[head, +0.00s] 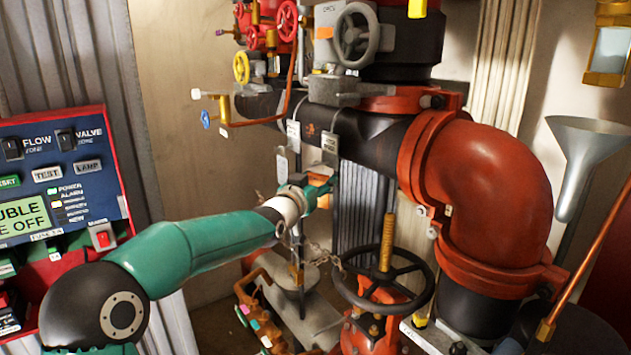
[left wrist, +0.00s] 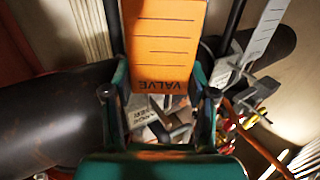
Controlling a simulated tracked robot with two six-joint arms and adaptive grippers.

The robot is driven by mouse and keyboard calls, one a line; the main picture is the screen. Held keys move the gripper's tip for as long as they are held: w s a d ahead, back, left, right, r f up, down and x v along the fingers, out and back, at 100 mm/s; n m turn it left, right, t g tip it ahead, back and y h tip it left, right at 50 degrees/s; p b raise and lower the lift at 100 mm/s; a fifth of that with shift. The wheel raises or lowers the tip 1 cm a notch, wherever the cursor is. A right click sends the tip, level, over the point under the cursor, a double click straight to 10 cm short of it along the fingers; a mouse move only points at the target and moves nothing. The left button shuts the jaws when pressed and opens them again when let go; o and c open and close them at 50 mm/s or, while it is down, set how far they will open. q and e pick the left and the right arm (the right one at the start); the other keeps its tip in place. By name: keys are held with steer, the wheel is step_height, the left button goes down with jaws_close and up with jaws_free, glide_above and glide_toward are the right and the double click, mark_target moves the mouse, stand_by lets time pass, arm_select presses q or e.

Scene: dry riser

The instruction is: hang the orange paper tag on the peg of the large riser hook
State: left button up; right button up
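The orange paper tag (left wrist: 166,45) shows large in the left wrist view, with ruled lines and the word VALVE upside down at its lower end. My left gripper (left wrist: 160,80) has a finger along each side edge of it, and looks closed on the tag. In the head view the left gripper (head: 318,188) is below the black pipe, with a small part of the orange tag (head: 322,181) showing at its fingers. Dark upright rods (head: 335,205) stand beside it; which one is the large riser hook I cannot tell, and its peg is not clearly visible. My right gripper is out of view.
A black handwheel (head: 384,278) and chain (head: 325,257) are below. A red elbow (head: 495,195) is right, a control panel (head: 55,170) left.

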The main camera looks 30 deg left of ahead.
arm_select(q)
steer(key=o, duration=0.5)
steer(key=shift+c, duration=0.2)
steer(key=s+d, duration=0.2)
steer(key=s, duration=1)
steer(key=s+d+f+g+h, duration=0.1)
steer(key=d+f+g, duration=0.25)
steer(key=f, duration=0.75)
steer(key=d+f+g+h, duration=0.2)
steer(key=d+f, duration=0.3)
steer(key=f, duration=0.7)
steer(key=s+d+f+g+h, duration=0.1)
steer(key=d+f+g, duration=0.25)
steer(key=f, duration=0.75)
steer(key=s+d+f+g+h, duration=0.1)
steer(key=s+d+f+g, duration=0.1)
steer(key=s+d+f, duration=0.2)
steer(key=s+d+f+g, duration=0.3)
steer(key=s+d+f, duration=0.2)
steer(key=s+f, duration=0.5)
steer(key=s+d+f+g+h, duration=0.1)
steer(key=s+d+f+g, duration=0.2)
steer(key=s+f, duration=0.4)
steer(key=s+d, duration=0.1)
steer(key=s, duration=0.3)
steer(key=shift+d+h, duration=0.3)
